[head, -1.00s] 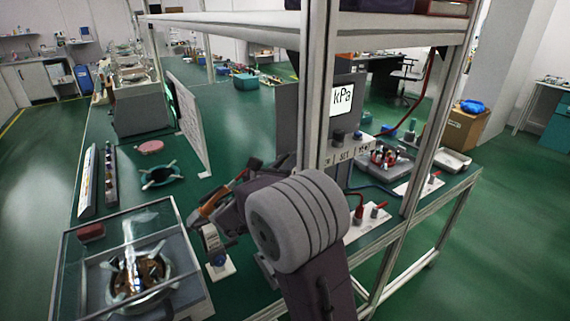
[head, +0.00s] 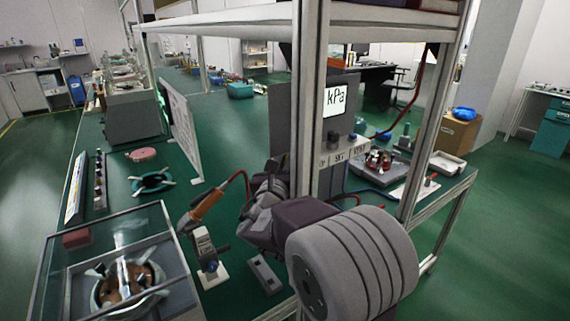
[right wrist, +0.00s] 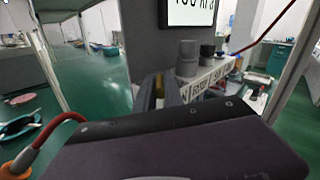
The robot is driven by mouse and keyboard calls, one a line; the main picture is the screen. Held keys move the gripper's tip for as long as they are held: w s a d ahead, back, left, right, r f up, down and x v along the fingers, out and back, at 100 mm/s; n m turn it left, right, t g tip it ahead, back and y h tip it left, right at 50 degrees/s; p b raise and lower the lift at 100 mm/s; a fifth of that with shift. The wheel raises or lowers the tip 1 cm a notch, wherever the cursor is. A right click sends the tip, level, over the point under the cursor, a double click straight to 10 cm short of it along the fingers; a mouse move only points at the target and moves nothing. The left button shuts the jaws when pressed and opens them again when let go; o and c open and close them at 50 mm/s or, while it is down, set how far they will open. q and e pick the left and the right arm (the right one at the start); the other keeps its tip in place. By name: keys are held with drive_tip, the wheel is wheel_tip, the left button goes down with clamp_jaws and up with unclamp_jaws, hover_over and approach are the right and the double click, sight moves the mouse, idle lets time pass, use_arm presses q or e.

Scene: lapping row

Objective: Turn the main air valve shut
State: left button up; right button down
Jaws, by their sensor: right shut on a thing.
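My right gripper (head: 268,186) is beside the grey upright post, in front of the grey kPa gauge box (head: 284,118). In the right wrist view its dark fingers (right wrist: 159,92) are close together around a small tan piece that I cannot make out clearly. The gauge box's two knobs (right wrist: 187,60) stand just to the right of the fingers. I cannot tell which part is the main air valve. My left gripper is not in view.
An orange-handled tool (head: 207,205) with a red hose rests in a stand left of the gripper. A glass-lidded box (head: 115,235) is at the front left. The grey post (head: 309,100) and overhead shelf stand close to my arm.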

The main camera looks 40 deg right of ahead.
drive_tip(key=c, duration=1.6)
unclamp_jaws()
drive_tip(key=shift+r, duration=0.1)
drive_tip(key=shift+o, duration=0.7)
drive_tip(key=shift+w+d, duration=0.1)
drive_tip(key=shift+d, duration=0.05)
